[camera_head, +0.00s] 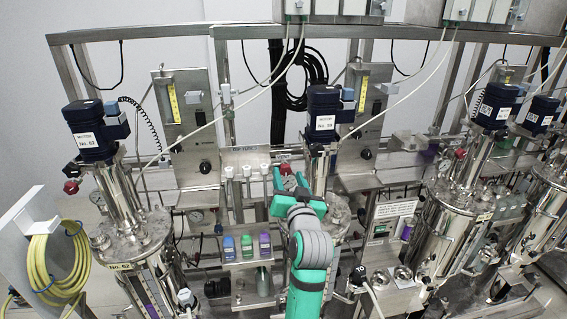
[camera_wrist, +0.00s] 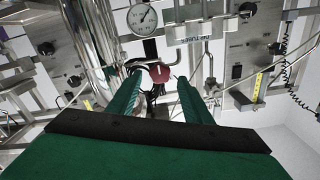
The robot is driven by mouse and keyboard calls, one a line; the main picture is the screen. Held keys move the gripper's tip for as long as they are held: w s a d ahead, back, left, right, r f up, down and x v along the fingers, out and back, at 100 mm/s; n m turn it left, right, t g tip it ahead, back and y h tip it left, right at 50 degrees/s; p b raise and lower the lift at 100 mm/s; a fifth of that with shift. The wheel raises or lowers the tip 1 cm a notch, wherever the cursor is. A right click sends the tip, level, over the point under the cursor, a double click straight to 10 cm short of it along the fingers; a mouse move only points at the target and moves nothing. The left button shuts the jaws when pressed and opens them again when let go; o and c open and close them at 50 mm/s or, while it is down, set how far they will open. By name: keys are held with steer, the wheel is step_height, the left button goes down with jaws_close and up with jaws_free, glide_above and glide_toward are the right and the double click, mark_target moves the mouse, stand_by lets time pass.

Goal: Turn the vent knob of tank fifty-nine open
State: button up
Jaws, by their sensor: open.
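The tank behind my arm carries a dark blue motor (camera_head: 323,107) with a white label, too small to read surely. A red vent knob (camera_head: 285,169) shows at its left, just beyond my gripper (camera_head: 291,181). In the wrist view the red knob (camera_wrist: 159,73) lies between and slightly beyond the two green fingertips of my gripper (camera_wrist: 159,82). The gripper is open, with a finger on each side of the knob. Contact cannot be told. The arm hides much of the tank in the head view.
A tank marked No. 62 (camera_head: 137,245) stands at left, with its own red knob (camera_head: 71,187). Small coloured bottles (camera_head: 246,245) stand left of my arm. In the wrist view a steel column (camera_wrist: 82,45) runs close to the left finger, and a gauge (camera_wrist: 142,18) sits above the knob.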

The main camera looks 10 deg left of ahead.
mark_target(283, 162)
steer(key=x, duration=0.8)
steer(key=shift+w+a+f, duration=0.1)
steer(key=shift+w+a, duration=0.05)
steer(key=shift+w, duration=0.25)
steer(key=c, duration=1.1)
